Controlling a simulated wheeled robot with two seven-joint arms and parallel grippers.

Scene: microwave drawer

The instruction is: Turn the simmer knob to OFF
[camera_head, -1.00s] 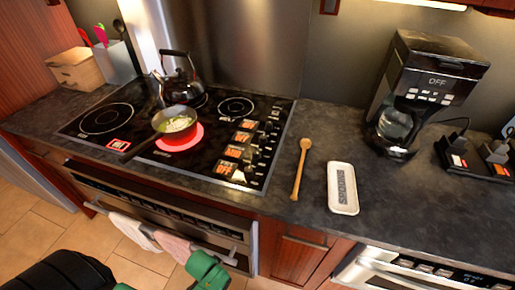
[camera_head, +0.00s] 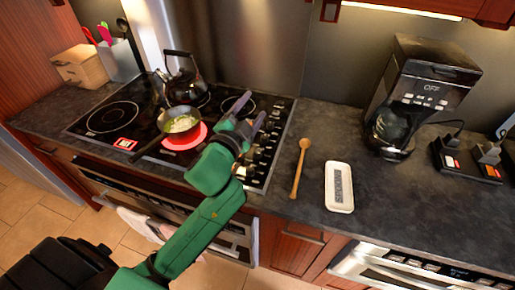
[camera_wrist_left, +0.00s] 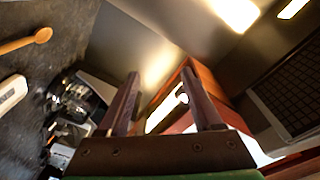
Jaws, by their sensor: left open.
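The black glass cooktop (camera_head: 85,130) has a column of small knobs (camera_head: 262,155) along its right side. The knob labels are too small to read, so I cannot tell which one is the simmer knob. My left gripper (camera_head: 255,105) is open above the right part of the cooktop, close to the knob column, and hides some of the panel. Its two fingers also show apart and empty in the left wrist view (camera_wrist_left: 160,75). No knob shows between them there. My right gripper is not in view.
A pan (camera_head: 180,124) of food sits by a glowing red burner (camera_head: 186,139), with a kettle (camera_head: 184,85) behind it.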

